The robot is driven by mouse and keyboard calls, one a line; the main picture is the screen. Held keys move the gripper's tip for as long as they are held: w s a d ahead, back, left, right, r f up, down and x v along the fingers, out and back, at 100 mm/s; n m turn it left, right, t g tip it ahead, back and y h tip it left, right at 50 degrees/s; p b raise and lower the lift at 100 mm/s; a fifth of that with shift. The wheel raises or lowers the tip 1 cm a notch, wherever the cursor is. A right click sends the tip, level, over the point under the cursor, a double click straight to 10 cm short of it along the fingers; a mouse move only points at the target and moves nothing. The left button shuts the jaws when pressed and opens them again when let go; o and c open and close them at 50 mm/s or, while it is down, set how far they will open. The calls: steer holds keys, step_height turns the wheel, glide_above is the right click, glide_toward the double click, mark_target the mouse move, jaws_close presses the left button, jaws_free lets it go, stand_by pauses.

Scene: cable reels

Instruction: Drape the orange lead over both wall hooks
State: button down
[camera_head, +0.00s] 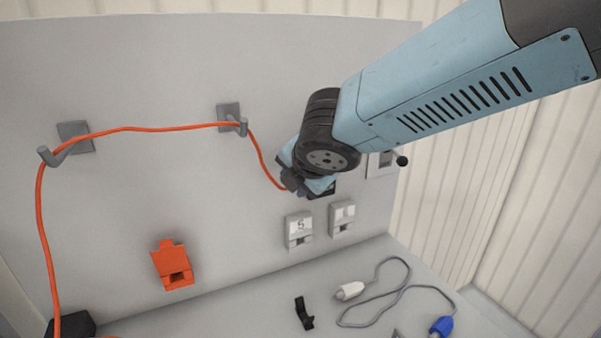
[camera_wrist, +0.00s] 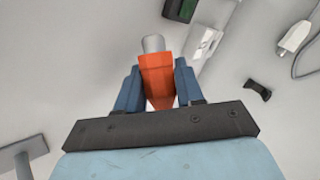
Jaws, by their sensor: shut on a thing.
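The orange lead (camera_head: 135,128) rises from the lower left, passes over the left wall hook (camera_head: 62,152), runs nearly level to the right wall hook (camera_head: 236,124), and slopes down to my gripper (camera_head: 297,184). It appears to rest on both hooks. In the wrist view, my gripper (camera_wrist: 160,88) is shut on the lead's orange plug (camera_wrist: 155,75), which has a grey tip pointing away from me. The plug is mostly hidden by my gripper in the head view. A hook plate (camera_wrist: 22,155) seems to show at the lower left of the wrist view.
An orange socket box (camera_head: 173,266) and two pale socket boxes (camera_head: 299,230) (camera_head: 342,218) are on the grey wall panel. A grey cable (camera_head: 405,285) with white and blue plugs (camera_head: 441,326) lies on the bench, beside a black clip (camera_head: 304,313). The panel between the hooks and sockets is clear.

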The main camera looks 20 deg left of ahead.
steer(key=shift+f, duration=0.15)
steer(key=c, duration=0.6)
jaws_free()
steer(key=shift+o, duration=0.3)
steer(key=o, duration=0.5)
steer(key=shift+c, duration=0.2)
steer(key=shift+s, duration=0.15)
steer(key=s+d, duration=0.6)
steer(key=s, duration=0.1)
steer(key=shift+s+d, duration=0.2)
steer(key=shift+s, duration=0.05)
stand_by(0.3)
